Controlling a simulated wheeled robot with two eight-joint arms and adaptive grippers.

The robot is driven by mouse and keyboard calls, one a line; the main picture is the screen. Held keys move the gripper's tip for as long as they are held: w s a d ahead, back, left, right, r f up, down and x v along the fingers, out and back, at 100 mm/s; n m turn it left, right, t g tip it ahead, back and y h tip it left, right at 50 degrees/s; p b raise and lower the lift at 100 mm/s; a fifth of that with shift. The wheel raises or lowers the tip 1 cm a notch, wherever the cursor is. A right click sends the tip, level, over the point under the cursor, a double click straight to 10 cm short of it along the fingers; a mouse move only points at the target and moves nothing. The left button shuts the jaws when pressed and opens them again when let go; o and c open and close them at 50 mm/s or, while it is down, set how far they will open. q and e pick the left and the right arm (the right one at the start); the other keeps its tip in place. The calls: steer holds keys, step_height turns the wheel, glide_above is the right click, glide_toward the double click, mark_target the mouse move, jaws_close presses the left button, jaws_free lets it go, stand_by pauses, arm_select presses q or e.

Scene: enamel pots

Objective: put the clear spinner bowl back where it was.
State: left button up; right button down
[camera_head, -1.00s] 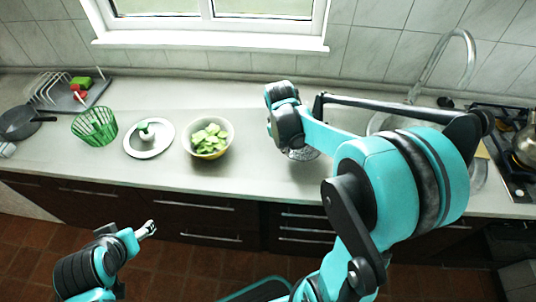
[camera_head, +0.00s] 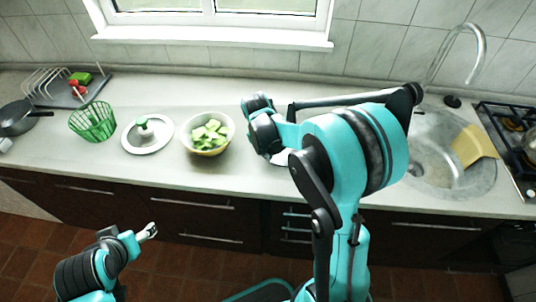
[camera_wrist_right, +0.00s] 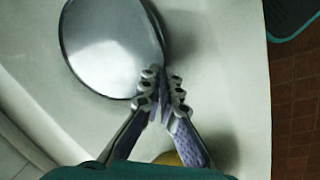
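The clear spinner bowl (camera_wrist_right: 110,45) shows in the right wrist view as a shiny grey round shape with a dark rim. In the head view only a pale sliver of it (camera_head: 280,158) shows below my right gripper; my arm hides the rest. My right gripper (camera_wrist_right: 163,88) has its fingers close together at the bowl's rim and looks shut on it. I cannot tell whether the bowl touches the counter. My left gripper (camera_head: 147,232) hangs in front of the counter, away from everything; its fingers are too small to read.
Left of my right gripper stand a bowl of cut green pieces (camera_head: 208,134), a white spinner lid (camera_head: 147,135) and a green basket (camera_head: 93,122). A dish rack (camera_head: 65,88) and pan (camera_head: 17,118) are far left. The sink (camera_head: 440,150) with a yellow board (camera_head: 474,146) is right.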

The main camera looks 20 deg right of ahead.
steer(key=shift+f, duration=0.1)
steer(key=c, duration=2.2)
jaws_free()
steer(key=shift+f, duration=0.1)
steer(key=o, duration=0.5)
steer(key=shift+r, duration=0.5)
step_height(320, 180, up, 11)
steer(key=a+p, duration=0.2)
steer(key=p, duration=0.2)
steer(key=s+a+r+m+t, duration=0.1)
steer(key=s+a+t, duration=0.1)
steer(key=s, duration=0.3)
steer(key=s+a+r+m+t+y, duration=0.1)
steer(key=s+m+t, duration=0.1)
steer(key=s, duration=0.3)
steer(key=s+a+r+m+t+y, duration=0.1)
steer(key=s+a+t, duration=0.1)
steer(key=s, duration=0.4)
steer(key=shift+a, duration=0.35)
